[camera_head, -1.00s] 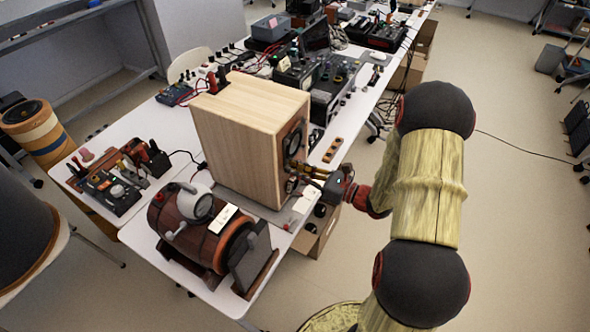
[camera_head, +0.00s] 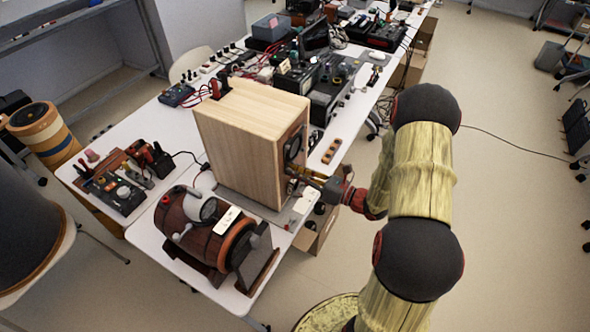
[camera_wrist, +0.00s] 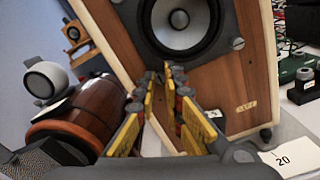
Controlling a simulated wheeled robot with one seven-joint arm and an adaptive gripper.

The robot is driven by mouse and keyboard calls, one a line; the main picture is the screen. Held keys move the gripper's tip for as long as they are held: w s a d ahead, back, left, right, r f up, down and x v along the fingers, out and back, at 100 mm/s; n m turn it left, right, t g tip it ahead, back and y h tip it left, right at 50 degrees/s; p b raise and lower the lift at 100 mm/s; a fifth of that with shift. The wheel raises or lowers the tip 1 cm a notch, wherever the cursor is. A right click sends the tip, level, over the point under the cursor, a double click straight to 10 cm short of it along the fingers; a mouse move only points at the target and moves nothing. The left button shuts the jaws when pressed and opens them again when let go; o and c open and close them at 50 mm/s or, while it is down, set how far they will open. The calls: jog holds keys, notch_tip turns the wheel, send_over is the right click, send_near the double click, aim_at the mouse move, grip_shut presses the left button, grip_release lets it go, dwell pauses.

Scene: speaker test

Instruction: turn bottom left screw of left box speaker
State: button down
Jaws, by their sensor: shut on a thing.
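The box speaker (camera_head: 238,140) is a pale wooden box standing on the white table. Its front faces right in the head view, towards my arm. In the wrist view the speaker front (camera_wrist: 240,82) shows a large round driver (camera_wrist: 180,22) in a dark frame. A round screw (camera_wrist: 238,43) shows at the frame's lower right. My gripper (camera_head: 296,174) reaches the lower part of the speaker front. In the wrist view my gripper (camera_wrist: 163,72) has its yellow-padded fingertips close together at the frame's lower left. The fingertips hide the bottom left screw there.
A brown barrel (camera_head: 205,232) on a stand sits in front of the speaker. A tool rack (camera_head: 115,185) is at the table's left. Electronics (camera_head: 310,85) crowd the table behind. A card marked 20 (camera_wrist: 285,160) lies beside my gripper.

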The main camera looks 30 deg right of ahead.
jog(key=c, duration=1.9)
grip_release()
jog(key=v, duration=1.2)
